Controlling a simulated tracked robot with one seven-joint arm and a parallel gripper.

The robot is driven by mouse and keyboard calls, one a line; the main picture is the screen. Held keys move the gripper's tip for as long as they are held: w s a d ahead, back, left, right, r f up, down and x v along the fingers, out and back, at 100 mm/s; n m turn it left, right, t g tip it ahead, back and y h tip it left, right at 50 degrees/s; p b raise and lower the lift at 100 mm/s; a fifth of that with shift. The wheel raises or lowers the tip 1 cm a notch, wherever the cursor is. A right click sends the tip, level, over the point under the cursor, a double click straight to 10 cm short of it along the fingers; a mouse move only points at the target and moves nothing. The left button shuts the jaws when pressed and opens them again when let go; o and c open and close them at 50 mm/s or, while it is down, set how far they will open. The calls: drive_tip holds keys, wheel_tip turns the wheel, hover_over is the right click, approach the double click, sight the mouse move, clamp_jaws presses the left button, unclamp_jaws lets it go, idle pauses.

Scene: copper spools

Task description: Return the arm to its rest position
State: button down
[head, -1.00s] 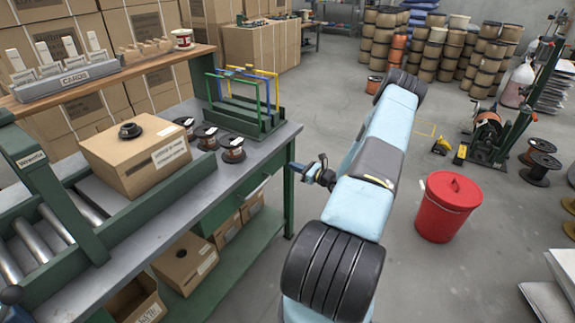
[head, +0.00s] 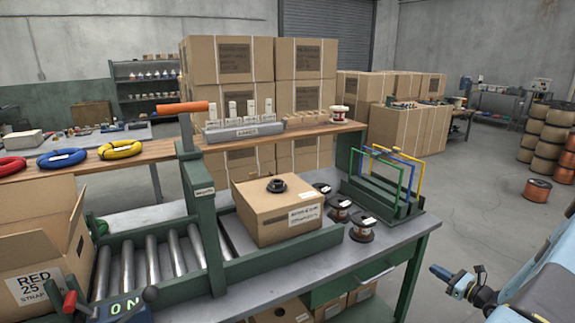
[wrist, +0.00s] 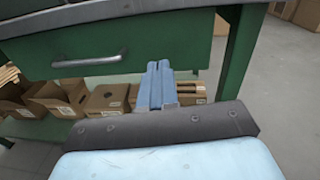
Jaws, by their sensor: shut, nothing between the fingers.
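My gripper (head: 440,273) shows at the lower right of the head view, just off the right end of the green workbench (head: 402,238). It holds nothing.
On the bench are a cardboard box (head: 278,215) with a black spool on top, several small spools (head: 362,228) and a frame rack (head: 385,190). Roller conveyor (head: 150,262) lies left. Boxes (wrist: 105,100) sit on the lower shelf. Floor right of the bench is open.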

drive_tip(key=s+a+r+n+g+y, duration=0.1)
drive_tip(key=s+a+r+n+g, duration=0.1)
drive_tip(key=a+r+n+g, duration=0.8)
drive_tip(key=s+a+r+n+g, duration=0.25)
drive_tip(key=a+r+n, duration=0.35)
drive_tip(key=a+r, duration=0.95)
drive_tip(key=s+a+r+n+t+h, duration=0.1)
drive_tip(key=s+a+r+n+h, duration=0.2)
drive_tip(key=s+r, duration=0.3)
drive_tip(key=s+a+r+n+h, duration=0.2)
drive_tip(key=s+r+n, duration=0.4)
drive_tip(key=s, duration=0.3)
drive_tip(key=s+a+r+n+t+h, duration=0.1)
drive_tip(key=s+a+r+n+h, duration=0.2)
drive_tip(key=s+r, duration=0.4)
drive_tip(key=shift+s+a+n+t+h, duration=0.35)
drive_tip(key=shift+s+n+h, duration=0.25)
drive_tip(key=shift+n+h, duration=0.15)
